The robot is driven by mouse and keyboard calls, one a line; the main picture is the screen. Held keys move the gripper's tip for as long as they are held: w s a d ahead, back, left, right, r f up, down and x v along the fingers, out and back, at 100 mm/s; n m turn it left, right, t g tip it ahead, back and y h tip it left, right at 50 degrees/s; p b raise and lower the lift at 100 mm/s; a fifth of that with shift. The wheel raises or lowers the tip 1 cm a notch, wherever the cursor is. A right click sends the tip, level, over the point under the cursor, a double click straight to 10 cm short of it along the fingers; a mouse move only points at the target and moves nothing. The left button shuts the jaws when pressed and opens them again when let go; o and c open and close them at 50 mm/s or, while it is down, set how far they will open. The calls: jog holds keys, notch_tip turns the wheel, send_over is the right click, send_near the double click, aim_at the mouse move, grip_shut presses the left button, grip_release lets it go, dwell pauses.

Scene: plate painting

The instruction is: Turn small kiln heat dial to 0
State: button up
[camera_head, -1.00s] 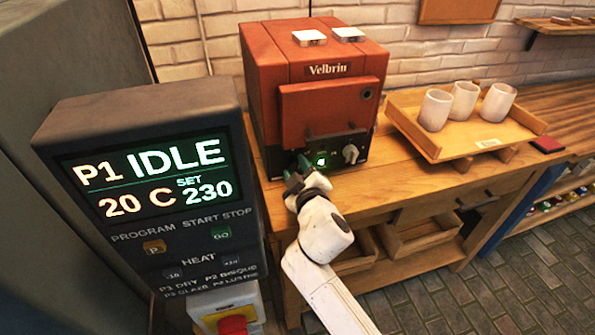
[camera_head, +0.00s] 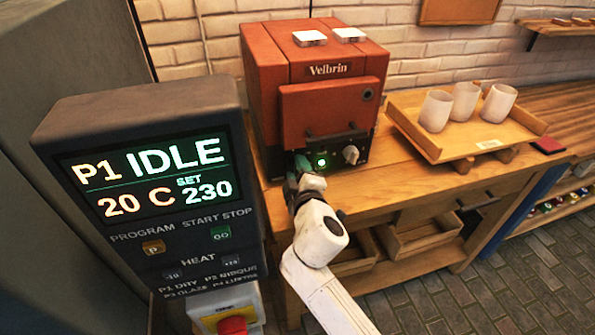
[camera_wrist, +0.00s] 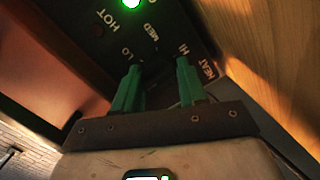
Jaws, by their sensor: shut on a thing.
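The small kiln (camera_head: 262,60) is a red box marked Velbrin, with a dark control panel along its lower front. My gripper (camera_head: 300,168) is at the left part of that panel and hides the heat dial there. In the wrist view, the two green fingers of my gripper (camera_wrist: 158,72) are against the panel, shut on the dial between them. The dial is dark and barely visible, and its pointer cannot be read. The labels LO, MED, HI and HEAT (camera_wrist: 206,69) show around it.
A large controller (camera_head: 140,115) reading IDLE, 20 C, SET 230 stands close on the left. A wooden tray (camera_head: 430,147) with white cups is to the right on the bench.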

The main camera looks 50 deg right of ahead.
jog(key=shift+d+r, duration=0.1)
jog(key=shift+d, duration=0.05)
jog(key=o, duration=1)
jog(key=shift+s+a, duration=0.3)
jog(key=shift+a, duration=0.05)
jog(key=b+v, duration=0.1)
jog(key=v, duration=0.7)
jog(key=shift+s+a, duration=0.15)
jog(key=shift+s, duration=0.1)
jog(key=shift+s+a+r, duration=0.15)
jog(key=shift+s+a, duration=0.3)
jog(key=shift+s, duration=0.1)
jog(key=shift+s, duration=0.1)
